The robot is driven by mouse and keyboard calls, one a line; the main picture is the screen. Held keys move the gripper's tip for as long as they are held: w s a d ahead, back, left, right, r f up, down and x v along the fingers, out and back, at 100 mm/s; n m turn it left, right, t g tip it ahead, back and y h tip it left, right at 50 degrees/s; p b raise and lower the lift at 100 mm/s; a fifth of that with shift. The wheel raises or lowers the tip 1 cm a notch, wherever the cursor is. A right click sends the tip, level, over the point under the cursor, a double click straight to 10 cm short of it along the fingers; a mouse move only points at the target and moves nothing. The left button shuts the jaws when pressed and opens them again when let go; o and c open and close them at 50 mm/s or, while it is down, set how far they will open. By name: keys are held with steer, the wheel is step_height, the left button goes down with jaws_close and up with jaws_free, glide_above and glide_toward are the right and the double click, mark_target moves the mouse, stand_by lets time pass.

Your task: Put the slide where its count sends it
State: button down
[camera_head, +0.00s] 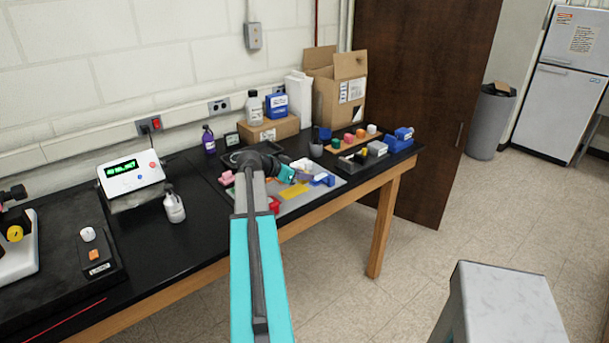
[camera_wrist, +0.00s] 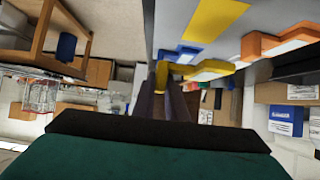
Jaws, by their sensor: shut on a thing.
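My gripper (camera_head: 304,177) is low over the grey mat (camera_head: 326,195) on the black bench, near its far right part. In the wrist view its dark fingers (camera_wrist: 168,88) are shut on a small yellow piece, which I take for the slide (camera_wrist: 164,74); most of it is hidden. Beside the fingers are a blue-and-white holder (camera_wrist: 186,53), a yellow-edged white holder (camera_wrist: 213,69) and an orange-edged white holder (camera_wrist: 272,44). The blue holder (camera_head: 326,180) also shows in the head view. A white counter (camera_head: 132,175) has a lit green display, too small to read surely.
A wooden rack (camera_head: 345,141) with coloured caps and a blue block (camera_head: 400,137) stand right. A white bottle (camera_head: 174,207) stands left. Cardboard boxes (camera_head: 337,100) are behind.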

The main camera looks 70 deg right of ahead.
mark_target(304, 199)
steer(key=shift+f, duration=3)
steer(key=shift+f+b, duration=0.55)
steer(key=shift+b, duration=0.25)
steer(key=c, duration=1.7)
jaws_free()
steer(key=shift+a, duration=0.15)
steer(key=shift+b+v, duration=1.9)
steer(key=shift+v, duration=4.95)
steer(key=shift+r, duration=0.15)
